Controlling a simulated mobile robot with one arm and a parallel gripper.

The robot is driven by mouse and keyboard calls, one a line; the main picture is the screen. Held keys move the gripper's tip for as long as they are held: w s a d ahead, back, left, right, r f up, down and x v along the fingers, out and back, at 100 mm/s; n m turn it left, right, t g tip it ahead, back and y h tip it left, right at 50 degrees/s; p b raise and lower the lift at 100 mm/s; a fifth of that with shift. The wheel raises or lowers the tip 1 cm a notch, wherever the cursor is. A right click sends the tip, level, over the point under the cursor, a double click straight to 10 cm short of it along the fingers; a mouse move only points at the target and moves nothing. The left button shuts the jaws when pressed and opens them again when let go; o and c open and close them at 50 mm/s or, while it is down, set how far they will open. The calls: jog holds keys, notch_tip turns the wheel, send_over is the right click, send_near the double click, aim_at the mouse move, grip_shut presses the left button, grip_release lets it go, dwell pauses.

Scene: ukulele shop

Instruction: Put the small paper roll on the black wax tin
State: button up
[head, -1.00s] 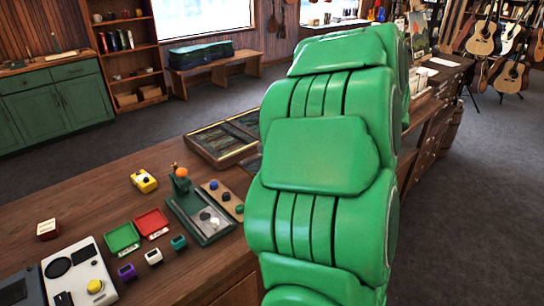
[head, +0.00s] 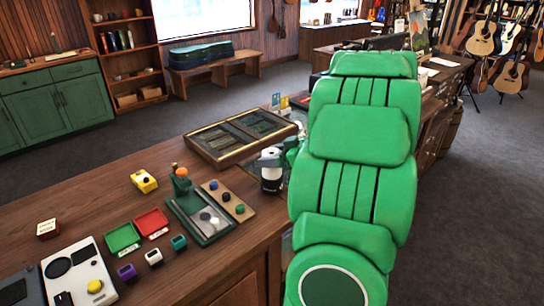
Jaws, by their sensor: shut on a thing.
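In the head view my gripper (head: 270,161) is partly visible beside my green arm, over the right part of the wooden counter. It is shut on a small white upright roll (head: 270,173), which looks like the paper roll. Dark parts show around and below the roll. I cannot tell whether these are the gripper's fingers or the black wax tin. I cannot single out the tin elsewhere. My arm hides the counter to the right.
A framed glass display case (head: 243,138) lies just behind the gripper. To its left are a board with coloured knobs (head: 229,201), a green tool stand (head: 196,210), a red tray (head: 151,223), a green tray (head: 122,239) and a yellow box (head: 144,181). The counter's front left is partly clear.

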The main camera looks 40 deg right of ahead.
jog(key=shift+f, duration=0.15)
jog(key=o, duration=1.1)
jog(key=shift+o, duration=0.2)
jog(key=v, duration=1.2)
